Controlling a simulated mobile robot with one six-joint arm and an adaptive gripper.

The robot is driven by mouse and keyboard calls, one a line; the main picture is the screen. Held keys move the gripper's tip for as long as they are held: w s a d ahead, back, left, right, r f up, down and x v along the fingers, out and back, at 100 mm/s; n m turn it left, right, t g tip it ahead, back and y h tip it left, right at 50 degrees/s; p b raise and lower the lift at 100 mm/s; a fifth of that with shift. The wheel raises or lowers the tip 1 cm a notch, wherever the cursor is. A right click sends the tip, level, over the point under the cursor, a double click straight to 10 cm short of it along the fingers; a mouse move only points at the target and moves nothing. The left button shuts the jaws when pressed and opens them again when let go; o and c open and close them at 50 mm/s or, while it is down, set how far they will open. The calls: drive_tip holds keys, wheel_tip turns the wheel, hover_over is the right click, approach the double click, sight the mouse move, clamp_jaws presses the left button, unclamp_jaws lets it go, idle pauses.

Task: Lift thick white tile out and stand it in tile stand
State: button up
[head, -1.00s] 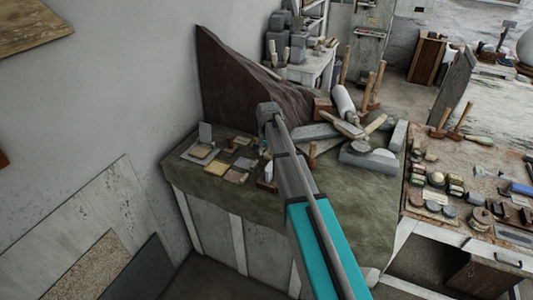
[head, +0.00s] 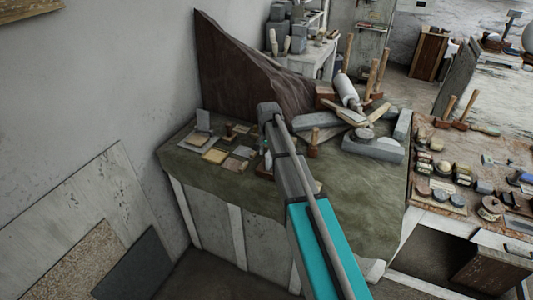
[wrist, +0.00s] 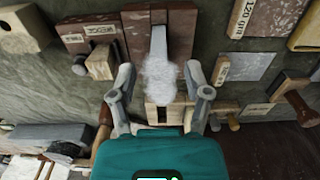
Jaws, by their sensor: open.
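My gripper (wrist: 160,95) is open in the wrist view, its two grey fingers apart. Between and beyond them is a pale piece with a rough white end (wrist: 158,72) and a smooth grey part behind it; I cannot tell whether this is the thick white tile or whether the fingers touch it. A light wooden block (wrist: 165,114) lies below it, partly hidden by my gripper; I cannot tell if it is the tile stand. In the head view my arm hides the gripper. A pale upright slab (head: 204,119) stands at the table's back left.
Labelled flat samples surround the gripper, including a brown one (wrist: 248,18) and a grey one (wrist: 246,66). A dark rock slab (head: 240,75) rises behind. The cloth's front is clear.

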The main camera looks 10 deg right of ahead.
sight(268, 156)
drive_tip(key=shift+f+b, duration=1.45)
drive_tip(key=shift+f, duration=0.3)
clamp_jaws()
drive_tip(key=shift+r, duration=0.3)
drive_tip(key=shift+s+r+p, duration=0.1)
drive_tip(key=shift+r+p, duration=1.3)
drive_tip(key=shift+p, duration=0.25)
drive_tip(key=shift+r+p, duration=0.7)
drive_tip(key=shift+r+p, duration=0.3)
